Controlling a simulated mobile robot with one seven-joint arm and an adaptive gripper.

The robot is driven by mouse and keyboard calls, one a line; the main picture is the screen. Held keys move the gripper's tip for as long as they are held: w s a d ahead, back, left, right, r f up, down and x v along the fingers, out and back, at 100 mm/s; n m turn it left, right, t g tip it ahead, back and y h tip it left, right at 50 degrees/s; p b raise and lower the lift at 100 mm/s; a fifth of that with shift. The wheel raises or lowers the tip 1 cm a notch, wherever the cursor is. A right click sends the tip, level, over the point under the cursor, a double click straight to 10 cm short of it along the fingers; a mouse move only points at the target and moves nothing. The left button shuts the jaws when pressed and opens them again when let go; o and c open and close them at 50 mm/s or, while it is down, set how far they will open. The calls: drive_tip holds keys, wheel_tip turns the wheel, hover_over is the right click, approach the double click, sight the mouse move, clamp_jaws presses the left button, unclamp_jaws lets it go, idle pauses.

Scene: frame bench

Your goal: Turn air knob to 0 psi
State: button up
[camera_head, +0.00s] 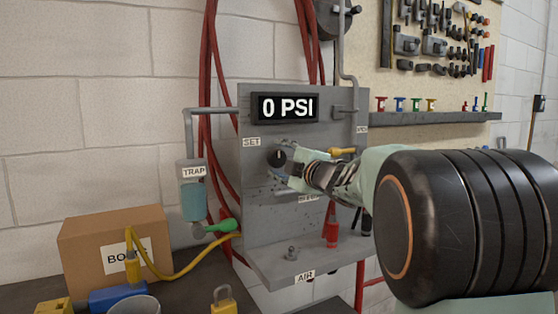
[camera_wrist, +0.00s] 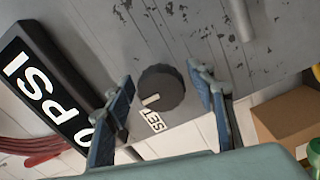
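The air knob (camera_head: 278,157) is a dark round knob on the grey panel, below the display and beside the SET label. It shows whole in the wrist view (camera_wrist: 165,90), with its pale pointer mark towards the SET label (camera_wrist: 154,121). The display (camera_head: 285,107) reads 0 PSI; part of it shows in the wrist view (camera_wrist: 45,85). My gripper (camera_head: 287,160) is at the panel in front of the knob. In the wrist view its two blue-grey fingers (camera_wrist: 160,82) are apart, one on each side of the knob, with visible gaps. Nothing is held.
A yellow-handled valve (camera_head: 342,151) is close to my gripper's right. A trap bottle (camera_head: 193,200) and green-handled valve (camera_head: 220,227) stand left of the panel. The panel's lower shelf (camera_head: 275,258) carries a small fitting. A cardboard box (camera_head: 113,245) sits lower left.

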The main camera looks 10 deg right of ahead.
drive_tip(key=shift+s, duration=0.1)
drive_tip(key=v, duration=1.1)
drive_tip(key=shift+s, duration=0.35)
drive_tip(key=shift+d, duration=0.15)
